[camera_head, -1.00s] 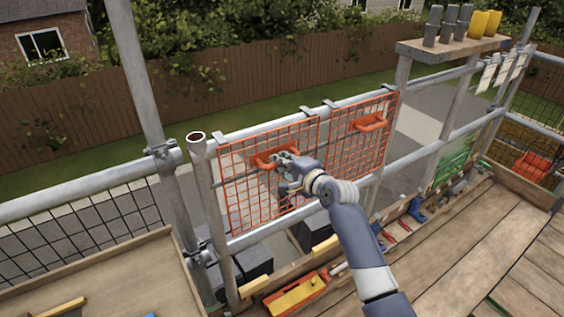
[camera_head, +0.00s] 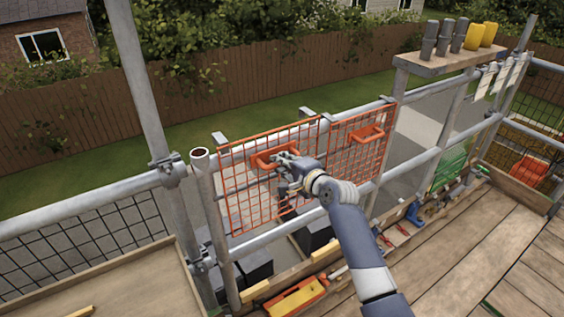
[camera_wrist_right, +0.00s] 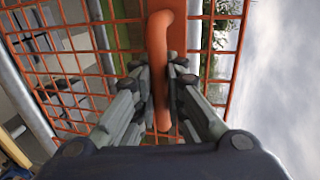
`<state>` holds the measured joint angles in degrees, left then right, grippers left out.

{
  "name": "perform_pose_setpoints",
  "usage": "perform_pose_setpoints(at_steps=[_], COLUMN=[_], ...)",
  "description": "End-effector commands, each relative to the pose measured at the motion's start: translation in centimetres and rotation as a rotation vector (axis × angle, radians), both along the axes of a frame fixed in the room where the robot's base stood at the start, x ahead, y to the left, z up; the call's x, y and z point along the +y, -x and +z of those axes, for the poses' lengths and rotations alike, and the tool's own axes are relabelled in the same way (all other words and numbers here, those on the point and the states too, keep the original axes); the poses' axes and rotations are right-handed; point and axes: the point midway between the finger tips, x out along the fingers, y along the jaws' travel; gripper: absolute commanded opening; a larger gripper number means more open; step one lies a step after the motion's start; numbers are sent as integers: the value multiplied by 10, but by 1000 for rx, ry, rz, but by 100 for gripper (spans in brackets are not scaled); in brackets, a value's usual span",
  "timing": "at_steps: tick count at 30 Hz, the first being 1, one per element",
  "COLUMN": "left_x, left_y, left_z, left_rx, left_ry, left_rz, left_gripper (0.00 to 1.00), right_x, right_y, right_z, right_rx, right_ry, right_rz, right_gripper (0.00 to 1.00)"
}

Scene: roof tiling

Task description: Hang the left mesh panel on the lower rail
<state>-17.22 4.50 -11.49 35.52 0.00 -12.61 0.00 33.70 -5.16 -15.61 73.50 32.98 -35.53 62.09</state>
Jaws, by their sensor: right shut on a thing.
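The left mesh panel (camera_head: 237,200) is an orange grid with grey hooks at its top and an orange handle (camera_head: 262,160). My right gripper (camera_head: 280,163) is shut on that handle; the wrist view shows both fingers closed about the handle bar (camera_wrist_right: 158,55). The panel's hooks stand a little above the upper rail (camera_head: 350,112), and the panel hangs upright in front of it. The lower rail (camera_head: 262,240) runs below, near the panel's bottom edge; whether they touch is unclear. My left gripper is out of view.
A second orange mesh panel (camera_head: 345,160) hangs just right of the held one. Upright posts (camera_head: 222,240) stand at both sides. Below are a yellow and red tool (camera_head: 297,297), other tools and the plank deck (camera_head: 470,245). A shelf (camera_head: 450,63) carries several cylinders.

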Motion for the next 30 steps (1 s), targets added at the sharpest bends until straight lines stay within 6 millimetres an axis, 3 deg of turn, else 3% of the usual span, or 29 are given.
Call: perform_pose_setpoints(at_steps=[13, 30], left_x=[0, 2], left_y=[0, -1], left_z=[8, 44], left_rx=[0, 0], left_ry=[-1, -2], left_rz=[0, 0], left_gripper=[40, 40], right_x=[-2, -28], right_y=[3, 40], right_z=[6, 7], right_rx=[-2, -2], right_ry=[-2, -1], right_rz=[-1, -2], right_gripper=[0, 0])
